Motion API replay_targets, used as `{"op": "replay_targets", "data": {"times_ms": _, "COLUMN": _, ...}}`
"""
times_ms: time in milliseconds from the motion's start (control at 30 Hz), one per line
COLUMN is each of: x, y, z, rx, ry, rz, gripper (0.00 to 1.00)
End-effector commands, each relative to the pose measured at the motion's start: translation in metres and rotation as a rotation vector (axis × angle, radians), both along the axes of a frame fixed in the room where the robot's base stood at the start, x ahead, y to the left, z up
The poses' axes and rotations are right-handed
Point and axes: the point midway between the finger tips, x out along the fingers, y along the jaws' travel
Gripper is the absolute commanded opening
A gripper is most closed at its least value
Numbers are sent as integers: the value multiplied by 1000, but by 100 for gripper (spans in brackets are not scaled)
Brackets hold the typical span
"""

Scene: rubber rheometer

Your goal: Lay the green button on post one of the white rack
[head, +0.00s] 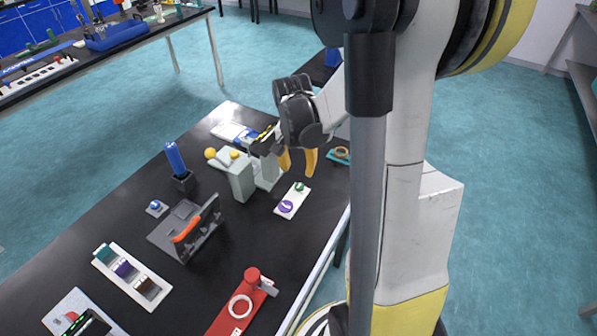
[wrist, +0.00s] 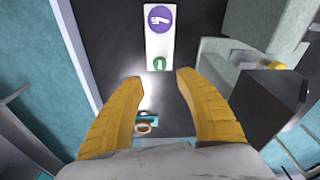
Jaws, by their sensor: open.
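A narrow white plate (head: 292,200) lies on the black table below my gripper (head: 298,164). It bears a green round piece (head: 300,187) and a larger purple round piece (head: 286,206), each with a white mark. In the wrist view the green piece (wrist: 160,63) sits at the plate's near end, just past my open fingertips (wrist: 160,78), with the purple one (wrist: 160,18) farther off. My gripper is open, empty and above the table. Another white rack (head: 150,297) at the front left holds green, purple and brown pieces. I cannot tell which is the task's rack, or see post numbers.
A grey-green machine (head: 240,181) stands close left of my gripper in the head view. A teal base with an orange ring (head: 341,153) lies to the right. A dark stand with an orange handle (head: 186,230) and a red device (head: 252,275) stand nearer.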

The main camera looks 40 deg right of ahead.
Motion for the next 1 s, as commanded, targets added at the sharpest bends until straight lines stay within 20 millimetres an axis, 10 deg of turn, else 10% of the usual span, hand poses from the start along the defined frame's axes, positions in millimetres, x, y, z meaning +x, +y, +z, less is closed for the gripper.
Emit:
{"op": "replay_targets", "data": {"times_ms": 367, "x": 4, "y": 10, "z": 48, "rx": -9, "ry": -20, "rz": 54, "gripper": 42}}
{"op": "replay_targets", "data": {"times_ms": 700, "x": -29, "y": 126, "z": 133, "rx": -110, "ry": -216, "rz": 539, "gripper": 42}}
{"op": "replay_targets", "data": {"times_ms": 1000, "x": -79, "y": 202, "z": 160, "rx": -217, "ry": -393, "rz": 921, "gripper": 42}}
